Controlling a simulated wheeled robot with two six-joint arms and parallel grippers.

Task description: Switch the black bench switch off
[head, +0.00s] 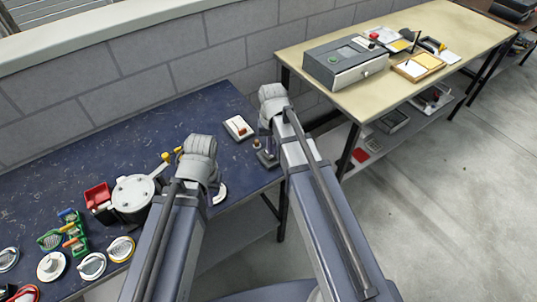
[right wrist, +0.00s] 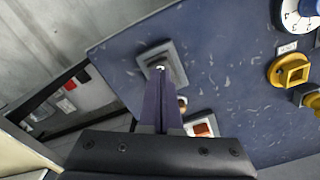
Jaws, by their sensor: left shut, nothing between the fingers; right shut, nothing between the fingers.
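The black bench switch (head: 267,158) stands near the right edge of the blue bench, partly behind my right arm in the head view. In the right wrist view the switch (right wrist: 169,57) is a dark grey square base with a short light-tipped lever. My right gripper (right wrist: 160,76) is shut and empty, its fingertips at the lever in that view; I cannot tell whether they touch it. The lever's on or off position is unclear. My left gripper (head: 201,152) is over the bench, left of the switch, its fingers hidden behind its wrist.
A white plate with a red-orange rocker (head: 238,127) and a small brown knob (head: 257,144) are close to the switch. A white round drum (head: 132,193), a red box (head: 97,196) and several dials and handles crowd the bench's left. A beige table (head: 440,30) stands behind right.

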